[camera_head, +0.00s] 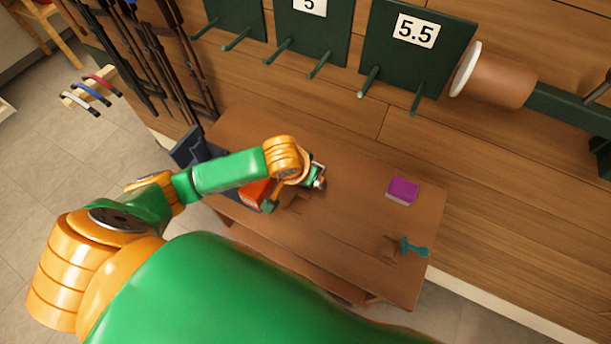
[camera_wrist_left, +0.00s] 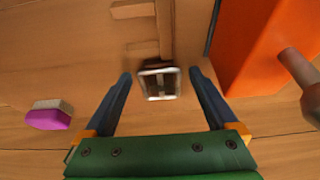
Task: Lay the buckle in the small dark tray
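My left gripper (camera_head: 316,178) is over the left half of the wooden table. In the left wrist view its two dark fingers (camera_wrist_left: 160,74) are apart. A silver rectangular buckle (camera_wrist_left: 159,84) shows between the fingertips, with a gap on either side. A dark patch lies right behind the buckle; I cannot tell whether it is shadow or a tray. My right gripper is out of view.
An orange block (camera_head: 256,191) is beside my left gripper; it also shows in the wrist view (camera_wrist_left: 262,45). A purple block (camera_head: 402,188) and a teal tool (camera_head: 413,247) lie on the right side of the table (camera_head: 350,225). The table's middle is largely clear.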

